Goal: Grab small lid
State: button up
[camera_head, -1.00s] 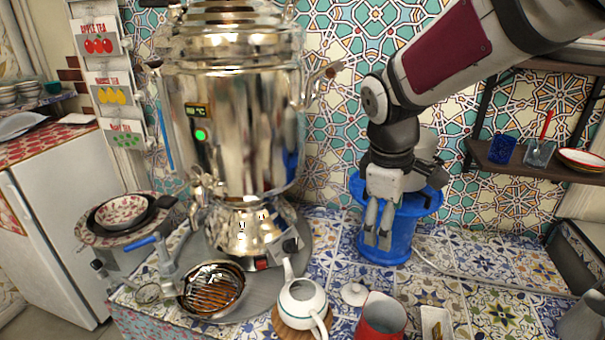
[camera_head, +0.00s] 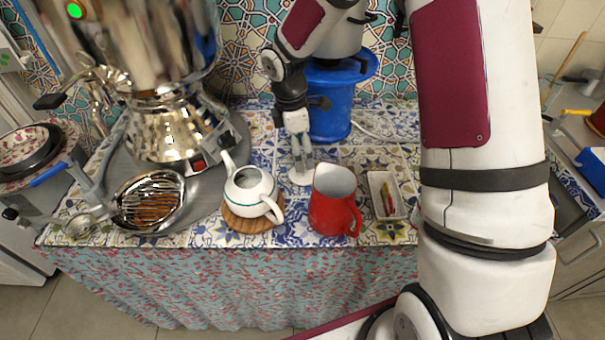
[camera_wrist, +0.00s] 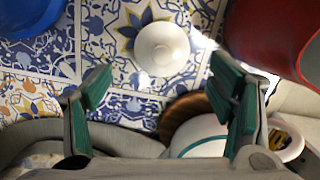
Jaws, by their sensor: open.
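The small white lid (camera_head: 300,178) lies on the tiled counter between the teapot and the red pitcher. In the wrist view the lid (camera_wrist: 162,48) shows round, with a knob in its middle, on a patterned tile. My gripper (camera_head: 301,166) points down over the lid and partly hides it in the head view. In the wrist view my gripper (camera_wrist: 160,88) is open and empty, with the lid ahead of the gap between its green-padded fingers. The white teapot (camera_head: 248,187) stands uncovered on a round wooden board (camera_head: 240,224), left of the lid.
The red pitcher (camera_head: 330,212) stands close on the right of the lid, and a white tray (camera_head: 402,203) lies beyond it. The samovar (camera_head: 172,130) stands at the left. A blue stand (camera_head: 330,115) is behind my gripper. The counter's front edge is near.

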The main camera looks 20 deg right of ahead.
jog(key=f, duration=0.7)
jog(key=shift+s+d+f+b, duration=0.15)
jog(key=shift+d+b, duration=0.15)
jog(key=shift+d, duration=0.05)
jog(key=c, duration=1)
